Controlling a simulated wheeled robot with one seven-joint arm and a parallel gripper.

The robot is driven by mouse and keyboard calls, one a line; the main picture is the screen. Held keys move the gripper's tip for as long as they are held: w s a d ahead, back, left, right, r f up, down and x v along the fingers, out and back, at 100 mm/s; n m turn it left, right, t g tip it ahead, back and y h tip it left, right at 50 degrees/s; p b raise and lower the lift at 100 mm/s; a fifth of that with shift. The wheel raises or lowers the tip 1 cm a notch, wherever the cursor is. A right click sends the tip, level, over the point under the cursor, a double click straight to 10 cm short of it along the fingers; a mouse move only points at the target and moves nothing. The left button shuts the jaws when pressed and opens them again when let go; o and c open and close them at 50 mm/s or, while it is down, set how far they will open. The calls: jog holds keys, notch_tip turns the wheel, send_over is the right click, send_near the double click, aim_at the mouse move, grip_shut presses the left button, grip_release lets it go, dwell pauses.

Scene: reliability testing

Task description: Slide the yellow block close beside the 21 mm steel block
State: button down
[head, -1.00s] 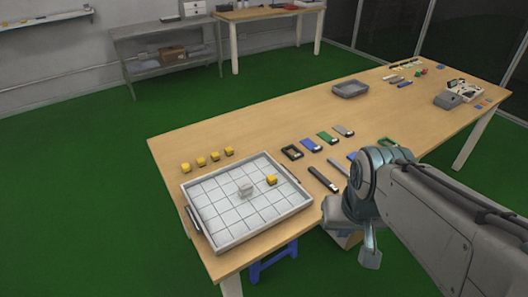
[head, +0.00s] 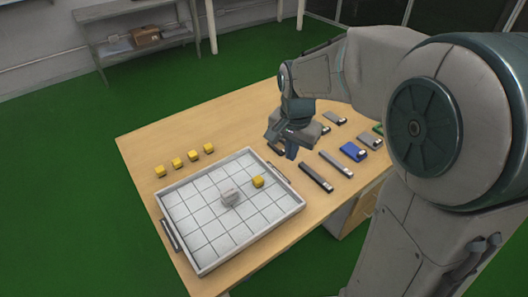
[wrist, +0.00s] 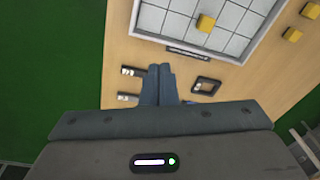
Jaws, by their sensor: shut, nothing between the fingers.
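The yellow block (head: 258,182) sits on the white gridded floor of a tray (head: 180,248), in the tray's right part. A pale grey block (head: 230,198), which looks like the steel block, stands to its left and a little nearer, with a gap between them. Its size marking is not readable. My gripper (head: 291,153) is above the table beyond the tray's right side, apart from both blocks. In the wrist view its fingers (wrist: 160,72) are together and empty. The yellow block (wrist: 206,23) shows at the top there; the steel block is out of that view.
Several more yellow blocks (head: 193,156) stand in a row behind the tray. Dark bars (head: 316,177) and a blue piece (head: 353,151) lie to its right. The tray has raised rims and a handle (wrist: 188,53) on the side facing my gripper. The tray floor is mostly free.

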aim_at(266, 180)
jog(key=w+a+f+m+g+b, duration=0.1)
jog(key=w+a+f+m, duration=0.3)
jog(key=w+a+f, duration=0.3)
jog(key=f, duration=0.3)
jog(key=w+f, duration=0.1)
jog(key=f, duration=0.3)
jog(key=d+f, duration=0.1)
jog(key=f, duration=0.2)
jog(key=shift+w+d+f, duration=0.1)
jog(key=shift+w+f, duration=0.15)
jog(key=shift+f, duration=0.15)
